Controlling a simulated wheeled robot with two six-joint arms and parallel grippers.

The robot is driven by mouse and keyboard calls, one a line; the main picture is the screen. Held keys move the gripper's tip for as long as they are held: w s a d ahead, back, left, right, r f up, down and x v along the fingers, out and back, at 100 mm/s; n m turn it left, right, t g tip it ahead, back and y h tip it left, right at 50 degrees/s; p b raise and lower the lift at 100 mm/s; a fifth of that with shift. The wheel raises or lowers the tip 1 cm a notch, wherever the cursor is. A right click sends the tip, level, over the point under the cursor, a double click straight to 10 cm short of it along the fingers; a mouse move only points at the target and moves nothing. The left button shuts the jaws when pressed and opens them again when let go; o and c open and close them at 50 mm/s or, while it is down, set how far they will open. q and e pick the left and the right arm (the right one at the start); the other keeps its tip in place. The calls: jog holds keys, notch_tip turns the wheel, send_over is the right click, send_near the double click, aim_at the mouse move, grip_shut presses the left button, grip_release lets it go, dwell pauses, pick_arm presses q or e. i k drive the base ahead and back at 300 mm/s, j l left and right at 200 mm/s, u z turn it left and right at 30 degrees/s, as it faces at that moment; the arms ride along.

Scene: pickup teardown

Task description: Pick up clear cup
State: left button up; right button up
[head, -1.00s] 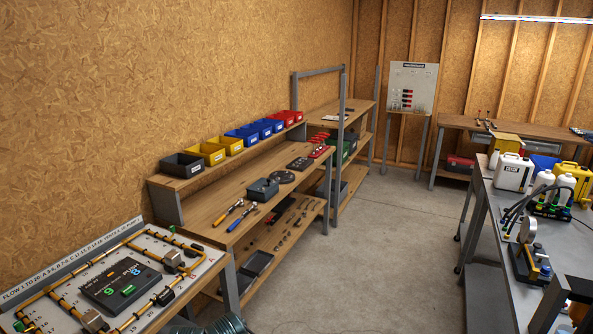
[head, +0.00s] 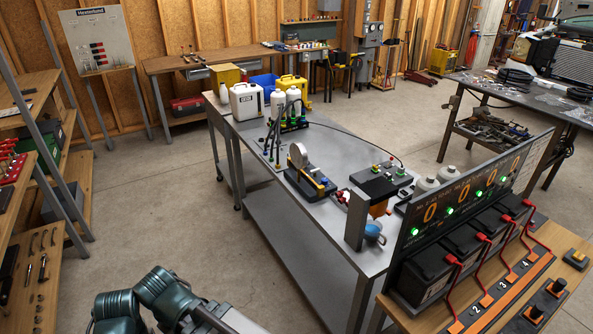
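I cannot make out a clear cup for certain. Some small, glassy-looking items (head: 88,68) stand on the ledge of the white board stand at the upper left, too small to identify. Neither of my grippers is in view; only dark green links of my own arm show at the bottom left.
The grey bench (head: 240,150) runs through the middle, carrying a white jug (head: 246,101) and a gauge device (head: 299,157). A battery panel (head: 460,215) fills the lower right. A wooden shelf (head: 75,172) stands at left. Open concrete floor (head: 165,215) lies between shelf and bench.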

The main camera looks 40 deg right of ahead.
aim_at(376, 234)
jog(key=i+u, duration=0.15)
jog(key=i, duration=0.65)
jog(key=i+l+u, duration=0.15)
jog(key=i, duration=1.25)
jog(key=z, duration=4.6)
